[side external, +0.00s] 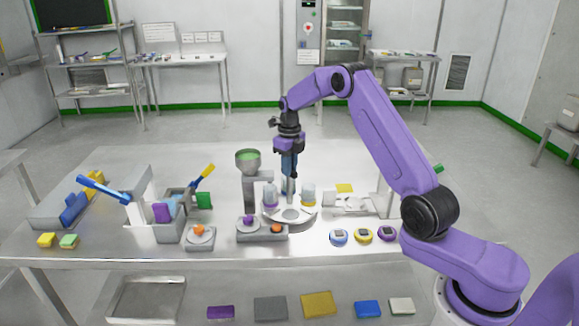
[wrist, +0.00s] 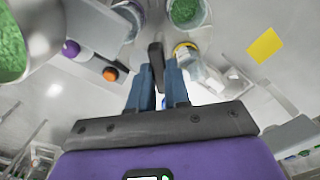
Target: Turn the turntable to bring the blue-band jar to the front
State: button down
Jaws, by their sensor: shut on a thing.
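The round grey turntable (side external: 290,216) stands mid-table and carries clear jars. A jar with a purple band (side external: 270,196) is on its left, and also shows in the wrist view (wrist: 130,14). A jar with a yellow band (side external: 308,195) is on its right, and also shows in the wrist view (wrist: 187,54). A container of green granules (wrist: 185,12) is at the wrist view's top; its band is not clear. I cannot make out a blue-band jar. My gripper (side external: 289,174), blue-fingered and pointing down, is shut on a dark upright post (wrist: 156,62) at the turntable.
A grey hopper stand with green granules (side external: 248,163) stands close left of the turntable. Blue, yellow and purple round devices (side external: 363,235) lie front right. A white fixture (side external: 352,204) is to the right. A yellow square (side external: 345,188) lies behind it.

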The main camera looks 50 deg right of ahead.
jog(key=shift+w+r+m, duration=0.1)
jog(key=shift+m, duration=1.2)
jog(key=c, duration=1.1)
grip_release()
notch_tip(320, 180, up, 17)
jog(key=shift+r, duration=0.2)
